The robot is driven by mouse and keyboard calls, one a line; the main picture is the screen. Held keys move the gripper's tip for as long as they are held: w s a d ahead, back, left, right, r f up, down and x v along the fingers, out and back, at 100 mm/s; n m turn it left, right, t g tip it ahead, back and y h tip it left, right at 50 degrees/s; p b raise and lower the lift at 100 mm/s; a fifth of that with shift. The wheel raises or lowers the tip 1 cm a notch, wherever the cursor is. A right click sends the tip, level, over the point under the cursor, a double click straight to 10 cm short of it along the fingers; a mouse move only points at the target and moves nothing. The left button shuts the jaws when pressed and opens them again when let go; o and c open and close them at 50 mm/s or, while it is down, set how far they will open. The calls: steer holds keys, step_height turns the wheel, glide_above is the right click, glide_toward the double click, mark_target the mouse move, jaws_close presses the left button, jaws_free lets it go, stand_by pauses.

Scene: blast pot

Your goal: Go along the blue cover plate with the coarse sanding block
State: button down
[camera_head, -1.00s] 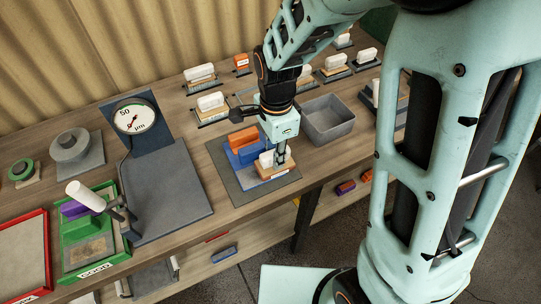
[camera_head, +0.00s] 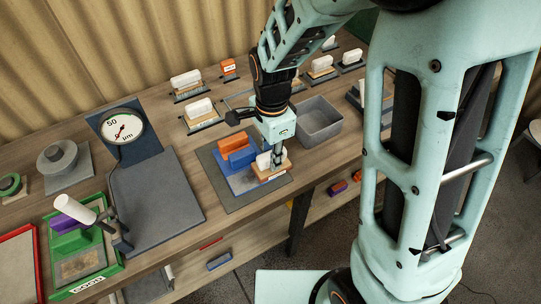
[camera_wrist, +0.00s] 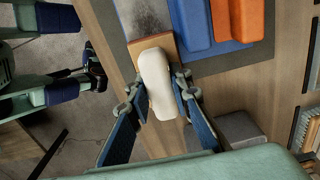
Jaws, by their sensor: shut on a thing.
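My gripper (camera_head: 277,157) is shut on the white handle of a sanding block (camera_head: 263,161) with a tan base. In the wrist view, my gripper's fingers (camera_wrist: 158,88) lie on both sides of this handle (camera_wrist: 163,85). The blue cover plate (camera_head: 242,182) lies on a dark mat on the bench. The block is at the plate's right end, low over it; contact is hidden. The block's grit marking is not readable.
A grey open bin (camera_head: 320,122) stands right of the mat. Several white-handled blocks (camera_head: 186,80) sit on stands behind. A dial gauge (camera_head: 123,128) with a grey slab (camera_head: 155,195) is at left, beside a green tray (camera_head: 118,258). The bench's front edge is close to the mat.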

step_height(320, 180, up, 7)
steer(key=p, duration=0.5)
steer(key=shift+r+p, duration=0.1)
steer(key=shift+p, duration=0.2)
steer(key=shift+w+d, duration=0.1)
stand_by(0.4)
steer(key=shift+w+d, duration=0.2)
steer(key=w+d+n+p, duration=0.1)
steer(key=w+d+n, duration=0.2)
steer(key=d+n, duration=0.3)
steer(key=w+d+n, duration=0.4)
steer(key=d+n, duration=0.2)
steer(key=d, duration=0.1)
steer(key=shift+d+r+p, duration=0.15)
steer(key=shift+d+p, duration=0.15)
steer(key=shift+p, duration=0.1)
